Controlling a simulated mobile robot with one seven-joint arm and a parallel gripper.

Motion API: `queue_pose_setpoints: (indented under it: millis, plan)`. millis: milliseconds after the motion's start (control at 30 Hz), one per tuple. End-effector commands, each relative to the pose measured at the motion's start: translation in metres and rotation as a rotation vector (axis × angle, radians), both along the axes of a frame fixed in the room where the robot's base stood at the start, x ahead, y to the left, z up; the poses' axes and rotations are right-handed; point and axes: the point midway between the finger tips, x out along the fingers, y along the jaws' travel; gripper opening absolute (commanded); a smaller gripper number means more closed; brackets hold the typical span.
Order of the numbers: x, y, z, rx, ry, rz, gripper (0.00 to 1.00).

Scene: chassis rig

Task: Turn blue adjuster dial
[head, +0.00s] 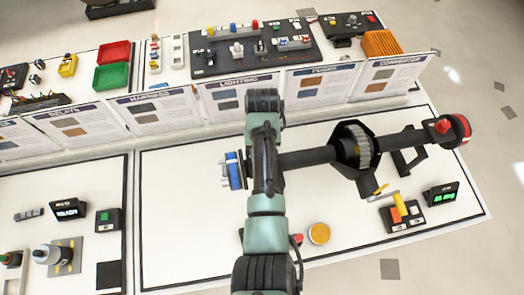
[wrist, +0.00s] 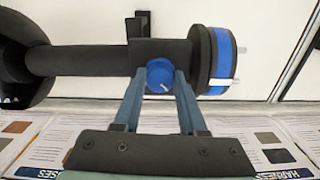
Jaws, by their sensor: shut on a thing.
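The blue adjuster dial (wrist: 160,75) is a small round knob with a white mark, on the dark block near the end of the black axle. It shows in the wrist view between my gripper's fingertips. My gripper (wrist: 159,82) is shut on the dial, one finger at each side. In the head view my arm hides the dial and the gripper. The axle (head: 305,158) runs right from behind my arm. A blue-banded wheel hub (head: 235,170) shows at its left end, and also right of the dial in the wrist view (wrist: 222,60).
A gear housing (head: 354,147) sits mid-axle, with a red-banded hub (head: 461,129) at the right end. A row of upright label cards (head: 240,97) stands behind. A yellow-lever box (head: 402,212) and an orange disc (head: 319,233) lie in front.

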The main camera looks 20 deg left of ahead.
Motion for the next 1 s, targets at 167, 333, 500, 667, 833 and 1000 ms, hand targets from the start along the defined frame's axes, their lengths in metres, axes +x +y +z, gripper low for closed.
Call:
queue_pose_setpoints:
  millis: [167,333,500,667,833,1000]
  plan:
    - [0.0014,0.0001,0.0018,0.001,-0.004,0.109,0.0]
    - [0.0017,0.0001,0.0017,0.001,-0.004,0.18,0.0]
    - [0.0019,0.0002,0.0016,0.001,-0.005,0.216,0.0]
    - [0.002,0.0002,0.0015,0.001,-0.005,0.227,0.0]
    - [0.002,0.0003,0.0015,0.002,-0.006,0.228,0.0]
    - [0.0021,0.0003,0.0016,0.002,-0.006,0.228,0.45]
